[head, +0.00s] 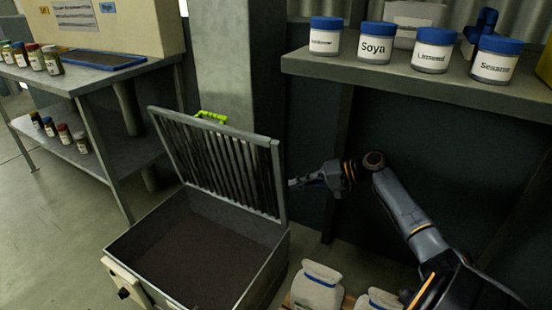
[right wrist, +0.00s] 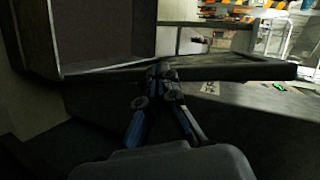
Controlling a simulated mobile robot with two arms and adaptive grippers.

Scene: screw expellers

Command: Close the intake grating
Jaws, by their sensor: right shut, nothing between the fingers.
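The intake grating (head: 222,160), a barred grey frame, stands raised and open, leaning back from the rear of a metal hopper (head: 283,262). A bright green handle (head: 211,117) sits on its top edge. The hopper below is open and shows a dark brown fill (head: 200,255). My right gripper (head: 292,183) is shut and empty, just right of the grating's right side bar. I cannot tell whether it touches the bar. In the right wrist view the shut fingertips (right wrist: 161,72) are at a dark horizontal bar (right wrist: 230,72). My left gripper is not in view.
A shelf (head: 420,85) with several blue-lidded jars (head: 376,42) is above my right arm. White sacks (head: 317,287) stand right of the hopper. A grey pillar (head: 235,70) rises behind the grating. A bench (head: 95,75) with small jars stands at left; floor is open before it.

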